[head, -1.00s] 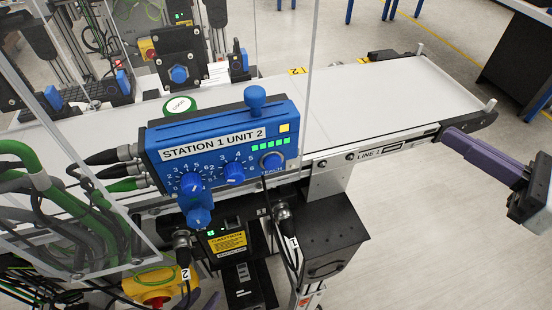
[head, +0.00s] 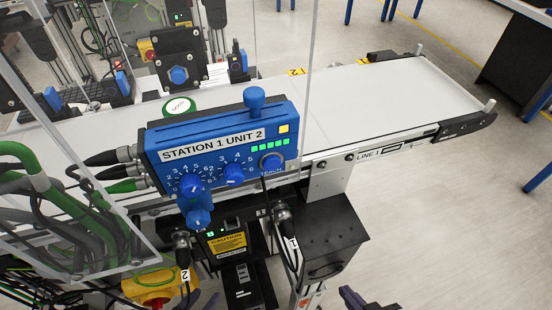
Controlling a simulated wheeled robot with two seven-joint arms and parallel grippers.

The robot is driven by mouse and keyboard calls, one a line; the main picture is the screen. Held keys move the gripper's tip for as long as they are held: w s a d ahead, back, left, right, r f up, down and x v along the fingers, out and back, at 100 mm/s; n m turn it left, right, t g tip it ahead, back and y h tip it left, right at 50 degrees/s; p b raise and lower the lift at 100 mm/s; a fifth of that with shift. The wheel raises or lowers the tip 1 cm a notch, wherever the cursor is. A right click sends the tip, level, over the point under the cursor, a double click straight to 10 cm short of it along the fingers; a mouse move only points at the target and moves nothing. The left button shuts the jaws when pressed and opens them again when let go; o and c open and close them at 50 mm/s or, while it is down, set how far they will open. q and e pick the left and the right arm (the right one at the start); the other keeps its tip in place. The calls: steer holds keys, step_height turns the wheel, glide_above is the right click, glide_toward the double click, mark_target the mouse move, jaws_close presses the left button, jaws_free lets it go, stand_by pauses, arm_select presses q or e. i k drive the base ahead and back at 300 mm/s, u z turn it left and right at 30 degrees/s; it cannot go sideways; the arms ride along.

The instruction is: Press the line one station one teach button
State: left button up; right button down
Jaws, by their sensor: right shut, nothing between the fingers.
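The blue control box labelled STATION 1 UNIT 2 (head: 222,145) stands in front of the line 1 conveyor. My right gripper (head: 350,297) shows only as purple fingers at the bottom edge. It is shut and empty, below and to the right of the box. A small sliver at the bottom edge, left of centre, looks like the tip of my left gripper (head: 212,301); its jaws cannot be made out.
The white conveyor belt (head: 400,85) runs behind the box. A clear panel (head: 95,130) and thick green and grey cables (head: 70,215) crowd the left. A black box (head: 325,240) sits below the conveyor.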

mark_target(273, 163)
steer(key=z, duration=1.05)
steer(key=k, duration=1.15)
steer(key=u, duration=0.35)
steer(key=i, duration=0.5)
steer(key=u, duration=0.05)
